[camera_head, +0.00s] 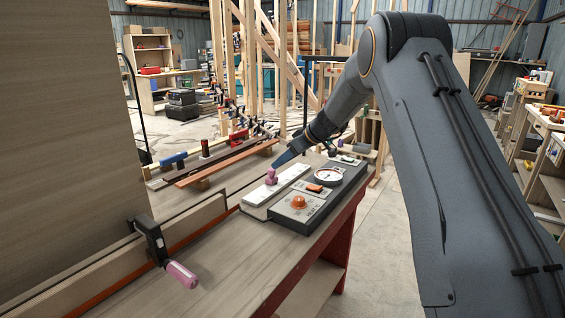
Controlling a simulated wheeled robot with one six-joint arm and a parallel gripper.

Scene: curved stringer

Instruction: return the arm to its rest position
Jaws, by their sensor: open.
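My arm (425,130) reaches in from the right and bends down toward the workbench. My gripper (283,160) points down and left at the arm's end. It is open, just above a small pink knob-like piece (271,176) on a pale flat strip (262,192). At this size I cannot tell whether the fingers touch the piece. No held object shows in the gripper.
A grey control box (310,208) with an orange button (298,202) and a round gauge (328,176) lies beside the strip. A clamp with a pink handle (182,274) grips a board at the front left. Timber framing (247,60) stands behind. Open floor (385,240) lies right of the bench.

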